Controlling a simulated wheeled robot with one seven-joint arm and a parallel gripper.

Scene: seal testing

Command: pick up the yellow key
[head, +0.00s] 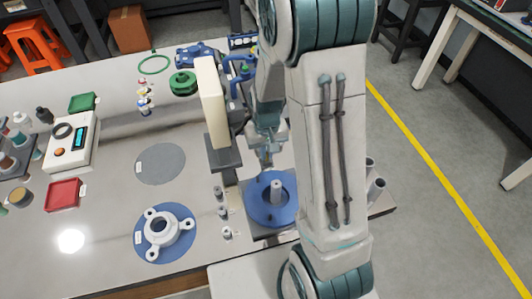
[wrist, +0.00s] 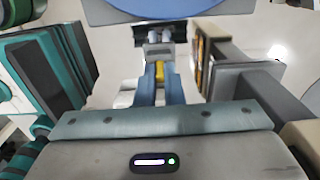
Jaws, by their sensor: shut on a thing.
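My gripper (wrist: 160,76) is shut on the yellow key (wrist: 160,70); a small yellow part of it shows between the two blue-grey fingers in the wrist view. The rest of the key is hidden by the fingers. In the head view my gripper (head: 266,158) is low beside the tall cream panel, just behind the blue round plate, and the key cannot be made out there. Whether the key is clear of what lies under it cannot be told.
A blue round plate (head: 258,212) with a grey post stands in front of my gripper. The tall cream panel (head: 213,100) rises close to its left. Several small grey fittings (head: 222,212) stand left of the plate. A flanged part (head: 165,232) sits farther left.

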